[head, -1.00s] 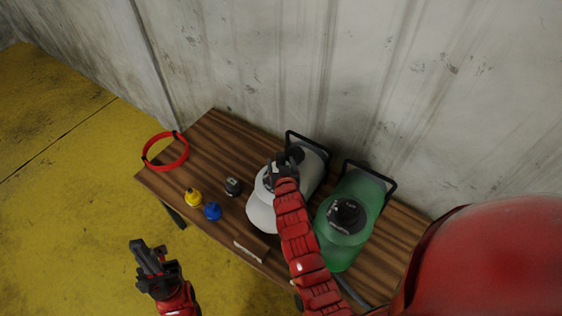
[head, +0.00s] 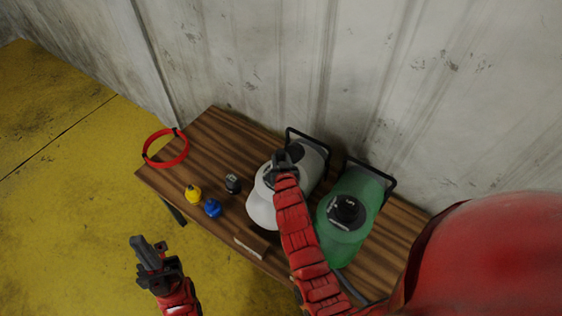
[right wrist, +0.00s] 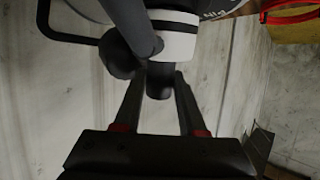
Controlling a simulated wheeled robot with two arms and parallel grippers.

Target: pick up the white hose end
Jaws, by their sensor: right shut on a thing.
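My right gripper (head: 279,160) is over the white foot pump (head: 263,208) on the wooden table. In the right wrist view, its two dark fingers (right wrist: 160,88) are shut on the white hose end (right wrist: 175,42), a dark stub with a white band. In the head view, the gripper and arm largely hide this hose end. A thick grey tube crosses beside the band in the right wrist view. My left gripper (head: 150,253) is away from the table, over the yellow floor, with nothing visible in it. I cannot tell how far apart its fingers are.
A green foot pump (head: 343,245) stands right of the white one. Yellow (head: 193,194), blue (head: 212,208) and black (head: 233,184) caps and a red ring (head: 185,155) are on the wooden table (head: 216,138). A metal wall (head: 270,70) stands close behind.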

